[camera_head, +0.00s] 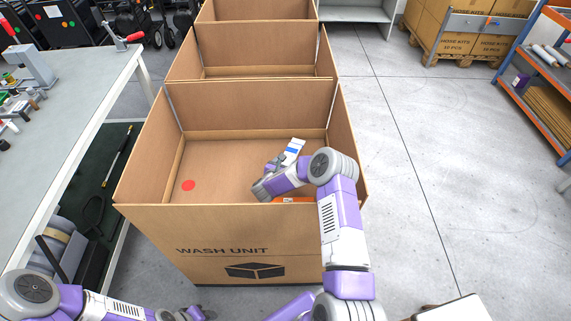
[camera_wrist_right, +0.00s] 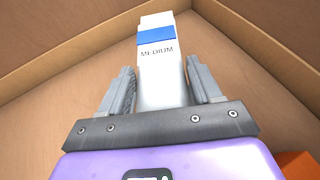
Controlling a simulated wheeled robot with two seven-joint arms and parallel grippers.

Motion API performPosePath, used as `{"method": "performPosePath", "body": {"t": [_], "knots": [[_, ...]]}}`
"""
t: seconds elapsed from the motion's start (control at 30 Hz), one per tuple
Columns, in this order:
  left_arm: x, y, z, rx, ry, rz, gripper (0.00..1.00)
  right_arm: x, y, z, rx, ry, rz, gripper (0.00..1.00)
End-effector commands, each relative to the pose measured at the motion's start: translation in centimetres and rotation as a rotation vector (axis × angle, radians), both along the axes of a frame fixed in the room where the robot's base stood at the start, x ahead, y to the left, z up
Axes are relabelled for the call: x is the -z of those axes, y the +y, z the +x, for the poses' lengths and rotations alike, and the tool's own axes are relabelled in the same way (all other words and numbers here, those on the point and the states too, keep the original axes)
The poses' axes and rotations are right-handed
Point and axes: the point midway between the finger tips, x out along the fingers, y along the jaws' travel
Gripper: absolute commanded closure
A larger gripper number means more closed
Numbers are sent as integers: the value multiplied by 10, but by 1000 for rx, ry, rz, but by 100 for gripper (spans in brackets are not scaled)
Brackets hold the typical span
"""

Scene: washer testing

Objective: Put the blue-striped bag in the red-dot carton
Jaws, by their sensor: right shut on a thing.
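The blue-striped bag (camera_head: 292,148) is a slim white packet with a blue band, held tilted within the walls of the front open carton. In the right wrist view the bag (camera_wrist_right: 162,62) reads "MEDIUM" and stands between the two fingers of my right gripper (camera_wrist_right: 160,80), which is shut on it. In the head view my right gripper (camera_head: 283,161) reaches down inside the carton. The red-dot carton (camera_head: 190,226) is brown, marked "WASH UNIT", with a red dot (camera_head: 188,185) on its inside at left. My left gripper (camera_head: 182,314) shows only partly at the bottom edge; its jaws are unclear.
An orange item (camera_head: 295,200) lies in the carton near its front wall, partly hidden by my arm. More open cartons (camera_head: 250,45) stand behind. A workbench (camera_head: 75,100) is at left. The floor (camera_head: 440,160) at right is mostly clear.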

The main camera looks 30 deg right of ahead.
Motion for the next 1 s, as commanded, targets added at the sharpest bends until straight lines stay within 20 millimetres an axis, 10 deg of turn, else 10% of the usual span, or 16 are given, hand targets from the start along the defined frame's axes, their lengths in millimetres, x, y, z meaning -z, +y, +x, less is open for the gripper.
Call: {"method": "performPosePath", "body": {"t": [0.57, 0.6, 0.7, 1.0], "knots": [[13, 0, 0, 0, 0, 0, 57, 11, 0, 0, 0, -1, -1, 72], [13, 0, 0, 0, 0, 0, 57, 12, 0, 0, 0, 1, 0, 30], [13, 0, 0, 0, 0, 0, 57, 12, 0, 0, 0, 1, 0, 15], [13, 0, 0, 0, 0, 0, 57, 11, 0, 0, 0, 1, 0, 11]]}}
